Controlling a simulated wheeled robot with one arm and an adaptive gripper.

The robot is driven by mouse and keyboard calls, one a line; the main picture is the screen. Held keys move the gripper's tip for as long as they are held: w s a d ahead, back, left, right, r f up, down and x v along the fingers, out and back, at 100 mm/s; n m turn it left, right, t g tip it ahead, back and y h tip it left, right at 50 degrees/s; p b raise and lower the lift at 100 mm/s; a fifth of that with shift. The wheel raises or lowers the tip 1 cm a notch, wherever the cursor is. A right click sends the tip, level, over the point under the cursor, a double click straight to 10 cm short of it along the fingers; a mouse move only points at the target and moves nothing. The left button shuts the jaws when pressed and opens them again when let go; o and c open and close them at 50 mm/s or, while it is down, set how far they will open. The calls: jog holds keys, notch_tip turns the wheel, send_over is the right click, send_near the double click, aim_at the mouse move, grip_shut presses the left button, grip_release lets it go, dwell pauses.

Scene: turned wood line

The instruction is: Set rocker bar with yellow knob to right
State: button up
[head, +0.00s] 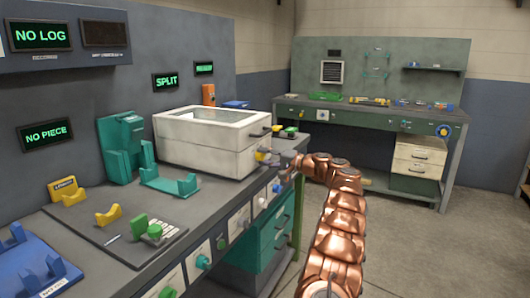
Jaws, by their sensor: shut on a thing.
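My copper arm reaches to the right end of the near workbench in the head view. My gripper (284,171) is small there, at the bench's front edge, just right of the white box. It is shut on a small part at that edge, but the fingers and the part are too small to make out. A small yellow piece (262,155), possibly the yellow knob, shows just left of the gripper, by the box's front right corner. The rocker bar itself cannot be made out, nor can its tilt.
The white open-topped box (205,155) stands close left of my gripper. Teal holders (170,182) and a grey plate (105,225) lie further left. Several knobs and switches, including a teal knob (202,262), line the bench front. Open floor (420,240) lies to the right.

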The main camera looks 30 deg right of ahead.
jog(key=shift+m+p, duration=1)
jog(key=shift+p, duration=0.15)
jog(key=o, duration=1.1)
jog(key=shift+o, duration=0.2)
jog(key=v, duration=1.2)
